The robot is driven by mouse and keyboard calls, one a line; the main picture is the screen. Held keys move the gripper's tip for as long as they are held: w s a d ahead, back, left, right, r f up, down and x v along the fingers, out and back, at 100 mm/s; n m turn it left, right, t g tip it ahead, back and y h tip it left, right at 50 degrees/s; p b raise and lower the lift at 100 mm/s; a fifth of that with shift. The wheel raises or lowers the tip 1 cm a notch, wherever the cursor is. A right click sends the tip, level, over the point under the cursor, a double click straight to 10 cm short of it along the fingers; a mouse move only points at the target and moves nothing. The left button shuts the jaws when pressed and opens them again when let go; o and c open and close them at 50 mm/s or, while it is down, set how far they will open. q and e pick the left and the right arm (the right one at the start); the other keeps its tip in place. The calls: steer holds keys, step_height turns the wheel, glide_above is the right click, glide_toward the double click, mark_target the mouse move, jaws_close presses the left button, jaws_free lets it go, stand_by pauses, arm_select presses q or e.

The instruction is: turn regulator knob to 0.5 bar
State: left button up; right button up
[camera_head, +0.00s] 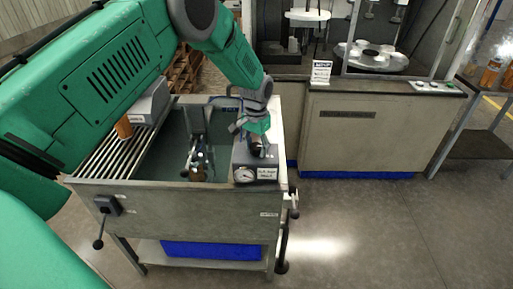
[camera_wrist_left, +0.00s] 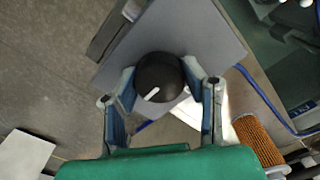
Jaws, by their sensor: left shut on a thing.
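The regulator is a grey box (camera_head: 255,163) on the right rim of the test tank, with a round white gauge (camera_head: 245,174) on its front. The gauge needle is too small to read. The black round knob (camera_wrist_left: 158,76) sits on the box and has a white pointer line, aimed to the lower left in the wrist view. My left gripper (camera_head: 257,132) is above the box. In the wrist view its two fingers stand on either side of the knob and are shut on it. My right gripper is in neither view.
The tank (camera_head: 180,205) has a clamp fixture (camera_head: 197,160) inside it. An orange cartridge (camera_head: 124,127) is at the tank's left end. An orange pleated cartridge (camera_wrist_left: 259,141) lies at the wrist view's right.

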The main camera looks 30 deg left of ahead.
mark_target(257, 144)
arm_select(q)
steer(key=shift+w+r, duration=0.25)
steer(key=shift+w, duration=0.05)
steer(key=o, duration=0.9)
steer(key=shift+o, duration=1.2)
steer(key=shift+f, duration=0.1)
steer(key=shift+a+f, duration=0.1)
steer(key=shift+f, duration=0.05)
steer(key=shift+r, duration=0.25)
step_height(257, 144, up, 11)
steer(key=shift+r, duration=0.15)
